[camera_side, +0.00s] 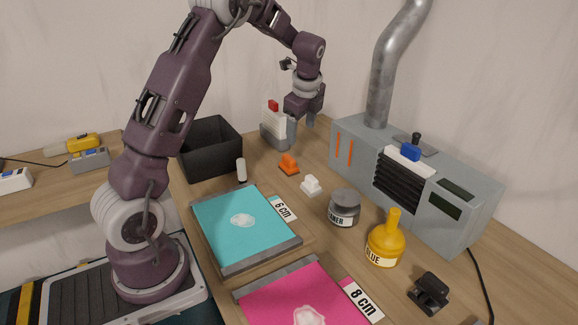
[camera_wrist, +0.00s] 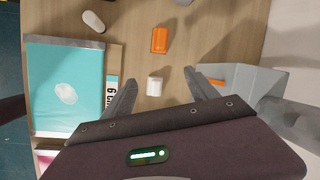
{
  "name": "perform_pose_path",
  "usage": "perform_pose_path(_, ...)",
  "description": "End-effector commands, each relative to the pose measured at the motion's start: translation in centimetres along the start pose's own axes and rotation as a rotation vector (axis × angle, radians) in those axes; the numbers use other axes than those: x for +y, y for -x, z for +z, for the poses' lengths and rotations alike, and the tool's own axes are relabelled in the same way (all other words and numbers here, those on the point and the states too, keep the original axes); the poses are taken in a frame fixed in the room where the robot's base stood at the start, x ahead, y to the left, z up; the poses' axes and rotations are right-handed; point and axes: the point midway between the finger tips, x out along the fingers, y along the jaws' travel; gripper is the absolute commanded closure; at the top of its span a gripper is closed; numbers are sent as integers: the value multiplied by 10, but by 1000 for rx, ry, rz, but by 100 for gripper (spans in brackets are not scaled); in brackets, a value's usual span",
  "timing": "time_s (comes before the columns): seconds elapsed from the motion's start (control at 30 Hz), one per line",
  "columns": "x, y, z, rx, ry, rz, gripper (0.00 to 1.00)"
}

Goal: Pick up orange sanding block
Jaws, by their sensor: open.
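The orange sanding block (camera_side: 289,164) lies on the wooden table between the black bin and the white block in the side view. In the wrist view the orange block (camera_wrist: 159,40) lies beyond the fingertips, up the picture from them. My gripper (camera_side: 301,117) is raised above the table, clear of the block. It is open and empty; its two spread fingers show in the wrist view (camera_wrist: 161,77). The white block (camera_side: 311,186) lies close by, and in the wrist view (camera_wrist: 154,86) it appears between the fingers, below them on the table.
A black bin (camera_side: 210,158) and a grey holder with a red top (camera_side: 277,128) stand behind. The grey machine (camera_side: 430,190) with a duct stands right. A cleaner jar (camera_side: 344,206), a yellow glue bottle (camera_side: 385,242) and the teal panel (camera_side: 225,225) are in front.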

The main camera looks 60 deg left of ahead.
Motion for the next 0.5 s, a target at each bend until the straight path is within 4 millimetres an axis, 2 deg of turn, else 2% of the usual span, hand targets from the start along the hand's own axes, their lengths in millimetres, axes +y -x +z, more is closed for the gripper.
perform_pose_path(0.03, -8, -37, 12, -35, -99, 33, 33)
perform_pose_path(0.1, -14, -76, 27, -71, -235, 66, 33)
perform_pose_path(0.13, -16, -89, 32, -82, -282, 77, 33)
perform_pose_path(0.2, -17, -109, 39, -98, -359, 95, 33)
perform_pose_path(0.5, -15, -155, 40, -104, -403, 108, 33)
